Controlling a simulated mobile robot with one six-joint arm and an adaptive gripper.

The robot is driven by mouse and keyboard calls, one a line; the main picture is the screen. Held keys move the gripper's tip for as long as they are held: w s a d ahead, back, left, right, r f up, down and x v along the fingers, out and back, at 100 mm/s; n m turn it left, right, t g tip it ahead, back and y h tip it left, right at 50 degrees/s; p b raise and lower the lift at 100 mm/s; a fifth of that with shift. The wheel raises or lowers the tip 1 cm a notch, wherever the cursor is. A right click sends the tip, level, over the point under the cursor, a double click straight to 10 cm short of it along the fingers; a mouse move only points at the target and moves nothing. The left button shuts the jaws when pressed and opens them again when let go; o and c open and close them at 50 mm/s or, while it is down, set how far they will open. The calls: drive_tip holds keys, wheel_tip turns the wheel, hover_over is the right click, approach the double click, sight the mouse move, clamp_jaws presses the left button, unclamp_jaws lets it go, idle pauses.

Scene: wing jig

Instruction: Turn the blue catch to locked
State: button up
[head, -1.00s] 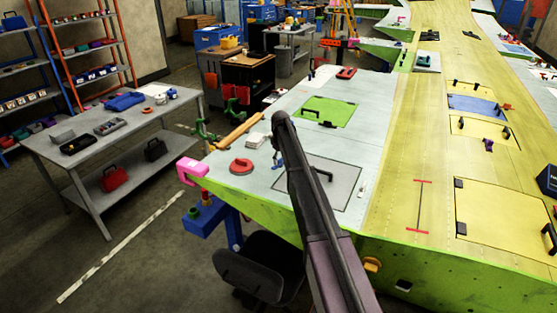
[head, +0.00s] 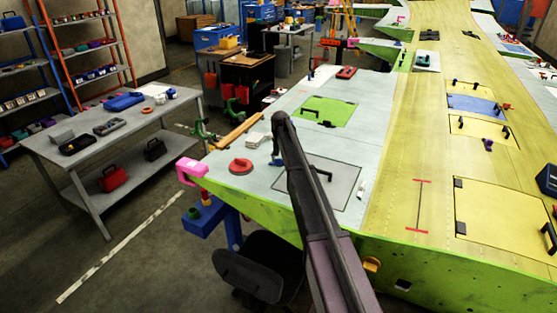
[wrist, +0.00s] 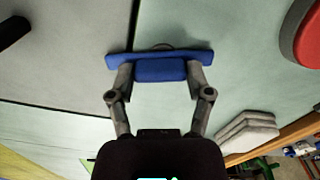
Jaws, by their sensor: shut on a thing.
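The blue catch (wrist: 160,70) is a bar with a raised block, seen in the wrist view. Its left end reaches over the edge of the grey panel (wrist: 60,55), and the rest lies over the pale wing skin. My gripper (wrist: 160,77) is shut on the block, one finger at each end of it. In the head view a small part of the blue catch (head: 277,162) shows left of my arm, at the edge of the grey panel (head: 335,190). My arm hides my gripper there.
A red round object (head: 241,166) and a stack of pale pads (head: 255,140) lie on the wing skin left of the catch. A black handle (head: 325,174) stands on the grey panel. A pink clamp (head: 190,170) grips the wing edge.

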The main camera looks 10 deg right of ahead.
drive_tip(key=shift+s+a+m, duration=0.1)
drive_tip(key=shift+s+m, duration=0.05)
drive_tip(key=shift+m, duration=1.75)
drive_tip(key=o, duration=1.1)
drive_tip(key=shift+o, duration=0.2)
